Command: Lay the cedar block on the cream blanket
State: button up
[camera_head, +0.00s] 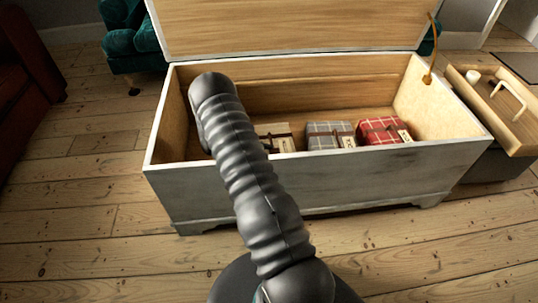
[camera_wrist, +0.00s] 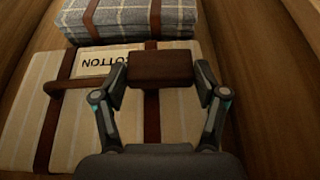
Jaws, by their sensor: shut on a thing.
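My gripper (camera_wrist: 160,80) is shut on the reddish-brown cedar block (camera_wrist: 161,68), one finger on each side, in the wrist view. The block is over the right part of the cream blanket (camera_wrist: 28,115), partly covering its white "COTTON" label. I cannot tell whether the block touches the blanket. The cream blanket is striped, bound with brown straps, and lies inside the open chest. In the head view the cream blanket (camera_head: 266,130) shows at the left of the row, partly hidden by my arm. My gripper and the block are hidden there.
The pale grey chest (camera_head: 330,182) has its lid (camera_head: 290,28) raised. Inside, a grey plaid blanket (camera_head: 327,130) and a red plaid blanket (camera_head: 378,130) lie to the right of the cream one. The chest walls surround them. A wooden tray-topped piece (camera_head: 505,128) stands at the right.

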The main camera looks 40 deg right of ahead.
jog(key=o, duration=0.9)
jog(key=shift+f, duration=0.1)
jog(key=shift+o, duration=0.2)
